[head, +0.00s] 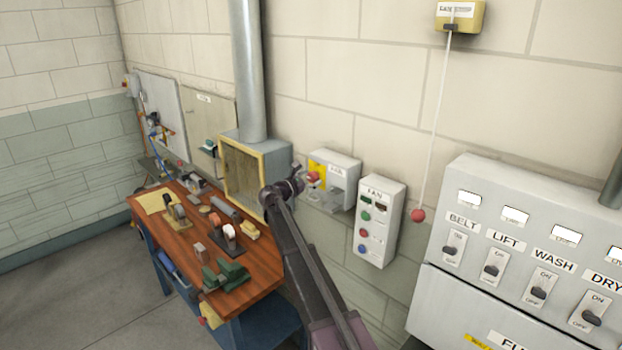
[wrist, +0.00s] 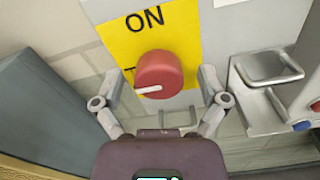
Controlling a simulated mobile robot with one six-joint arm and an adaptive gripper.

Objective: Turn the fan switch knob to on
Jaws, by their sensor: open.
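The red round knob (wrist: 160,74) sits on a yellow plate (wrist: 188,28) marked ON at its top. A white pointer line on the knob points left, slightly downward, away from the ON mark. In the head view the knob (head: 313,177) is on the front of a small grey wall box (head: 343,171), whose label is too small to read surely. My gripper (wrist: 161,80) is open, with one finger to each side of the knob. I cannot tell whether either finger touches it. The lower lettering on the plate is mostly hidden.
A grey panel marked FAN (head: 380,222) with several buttons is just right of the box. A grey metal bracket (wrist: 268,68) is close to the right finger. A framed filter box (head: 243,170) and a cluttered wooden bench (head: 262,285) are to the left. A red cord ball (head: 418,215) hangs further right.

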